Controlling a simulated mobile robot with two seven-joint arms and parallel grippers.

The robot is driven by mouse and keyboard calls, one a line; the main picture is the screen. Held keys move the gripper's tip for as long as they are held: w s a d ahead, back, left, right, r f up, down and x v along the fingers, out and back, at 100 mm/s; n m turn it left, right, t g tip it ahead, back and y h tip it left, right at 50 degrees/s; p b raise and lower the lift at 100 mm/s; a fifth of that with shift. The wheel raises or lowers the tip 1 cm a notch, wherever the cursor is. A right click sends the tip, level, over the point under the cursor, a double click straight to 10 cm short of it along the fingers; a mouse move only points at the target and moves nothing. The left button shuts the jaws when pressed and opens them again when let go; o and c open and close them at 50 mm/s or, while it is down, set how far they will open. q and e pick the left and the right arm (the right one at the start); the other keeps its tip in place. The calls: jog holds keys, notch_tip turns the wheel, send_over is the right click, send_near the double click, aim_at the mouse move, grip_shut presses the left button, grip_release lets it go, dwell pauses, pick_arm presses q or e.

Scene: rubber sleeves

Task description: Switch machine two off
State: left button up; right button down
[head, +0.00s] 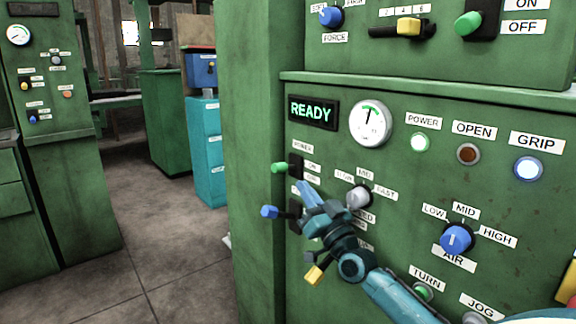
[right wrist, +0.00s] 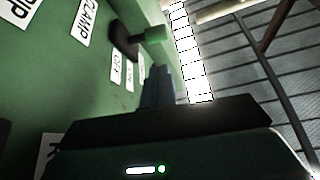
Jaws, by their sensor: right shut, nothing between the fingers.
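A green machine panel (head: 400,200) with a lit READY display (head: 312,111) fills the right of the head view. No machine number is readable. Its power switch (head: 280,168) has a green-tipped lever on a black plate beside a POWER label, and the green power lamp (head: 420,142) is lit. My right gripper (head: 304,190) is shut and empty, close in front of the panel, just below and right of that lever. In the right wrist view, a green-tipped lever (right wrist: 157,35) stands beyond my shut fingertips with a visible gap. My left gripper is out of view.
A blue-tipped lever (head: 269,212) juts out close to my right gripper, with a yellow handle (head: 315,274) below. A speed knob (head: 358,197) and a blue air knob (head: 457,238) are to the right. Another green machine (head: 60,150) stands at far left, with open floor between.

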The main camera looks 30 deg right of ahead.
aim_at(282, 169)
jog(key=x, duration=0.8)
jog(key=shift+w+r+b, duration=0.15)
jog(key=shift+w+b, duration=0.15)
jog(key=shift+b, duration=0.15)
jog(key=shift+a+f+p, duration=0.25)
jog(key=shift+f+p, duration=0.1)
jog(key=shift+f, duration=0.85)
jog(key=shift+r, duration=0.1)
jog(key=shift+s, duration=0.1)
jog(key=p+v, duration=0.1)
jog(key=v, duration=1.2)
dwell(0.5)
